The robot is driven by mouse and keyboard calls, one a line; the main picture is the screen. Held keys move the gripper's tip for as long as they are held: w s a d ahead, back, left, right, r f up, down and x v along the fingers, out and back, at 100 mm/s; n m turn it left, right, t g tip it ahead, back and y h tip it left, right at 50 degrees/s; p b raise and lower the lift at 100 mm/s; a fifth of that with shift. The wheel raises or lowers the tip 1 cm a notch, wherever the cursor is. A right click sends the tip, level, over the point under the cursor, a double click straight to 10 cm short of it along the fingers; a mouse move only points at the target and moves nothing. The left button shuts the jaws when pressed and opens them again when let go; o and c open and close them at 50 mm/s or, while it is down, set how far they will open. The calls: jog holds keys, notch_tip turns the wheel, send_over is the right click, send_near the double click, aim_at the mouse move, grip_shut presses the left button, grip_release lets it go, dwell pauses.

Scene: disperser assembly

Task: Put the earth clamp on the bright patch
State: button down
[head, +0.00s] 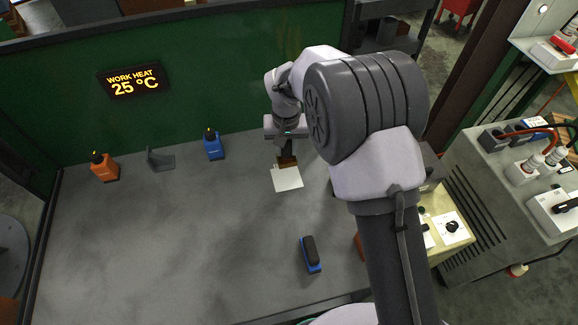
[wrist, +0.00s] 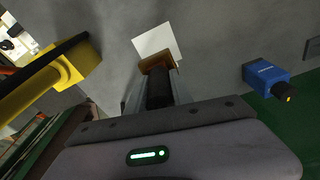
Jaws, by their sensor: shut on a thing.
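The bright patch (head: 288,179) is a pale square on the grey bench, and it also shows in the wrist view (wrist: 156,41). My gripper (head: 287,150) points down at the patch's far edge and is shut on the earth clamp (head: 287,162). In the wrist view the clamp shows a copper-brown end (wrist: 157,63) and a dark body (wrist: 159,88) between the fingers. The copper end overlaps the patch's edge in both views. I cannot tell whether it touches the patch or hangs just above it.
A blue block (head: 213,146), a grey angled bracket (head: 160,160) and an orange block (head: 104,168) stand along the back. A blue block with a black top (head: 310,254) lies nearer the front. A green wall (head: 210,80) bounds the back. The left and middle bench is clear.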

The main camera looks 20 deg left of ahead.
notch_tip(320, 180, down, 8)
jog(key=b, duration=0.2)
jog(key=shift+s+f+b, duration=0.15)
jog(key=shift+b, duration=0.15)
jog(key=c, duration=1.6)
grip_release()
jog(key=o, duration=0.5)
